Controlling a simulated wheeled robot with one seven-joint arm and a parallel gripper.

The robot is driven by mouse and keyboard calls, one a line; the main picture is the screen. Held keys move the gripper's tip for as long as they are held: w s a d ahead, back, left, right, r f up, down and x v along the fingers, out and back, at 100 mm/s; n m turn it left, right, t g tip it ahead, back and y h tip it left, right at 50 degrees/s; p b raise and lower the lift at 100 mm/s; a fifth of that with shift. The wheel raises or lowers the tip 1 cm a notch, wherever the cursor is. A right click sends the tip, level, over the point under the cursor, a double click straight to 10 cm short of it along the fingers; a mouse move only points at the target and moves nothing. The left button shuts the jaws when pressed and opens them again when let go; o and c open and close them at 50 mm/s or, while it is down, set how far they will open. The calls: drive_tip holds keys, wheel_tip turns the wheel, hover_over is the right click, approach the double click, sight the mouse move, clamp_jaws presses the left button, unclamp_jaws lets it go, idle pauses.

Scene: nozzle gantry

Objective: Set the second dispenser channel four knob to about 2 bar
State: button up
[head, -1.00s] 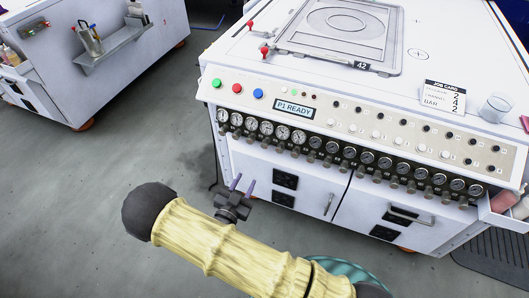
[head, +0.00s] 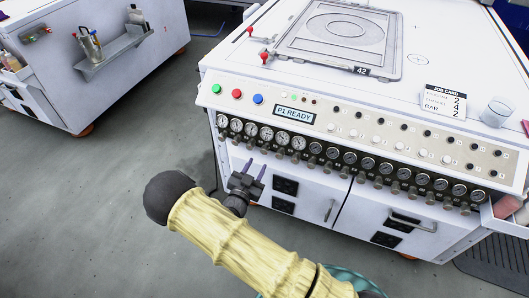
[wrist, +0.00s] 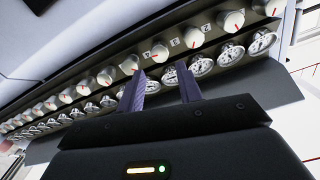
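The white dispenser console (head: 330,190) carries a front row of round gauges (head: 266,133), with a row of small knobs below them. In the wrist view the row of white knobs with red marks (wrist: 159,52) runs above the gauges (wrist: 201,66). I cannot tell for sure which knob is channel four of the second dispenser. Gauge readings are too small to read. My gripper (head: 255,165) is in front of the left part of the row, below the gauges. In the wrist view its two purple fingers (wrist: 161,75) are apart and empty, pointing toward the knobs without visibly holding one.
A display (head: 294,115) reads "P1 READY", beside green, red and blue buttons. A job card (head: 444,101) and a cup (head: 496,112) are on top of the console. Cabinet doors with a handle (head: 329,210) are below. Another white cabinet (head: 120,80) stands at the left, with open floor between.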

sight(264, 152)
drive_tip(key=x, duration=0.8)
drive_tip(key=shift+b, duration=0.4)
drive_tip(key=shift+c, duration=0.2)
drive_tip(key=c, duration=0.7)
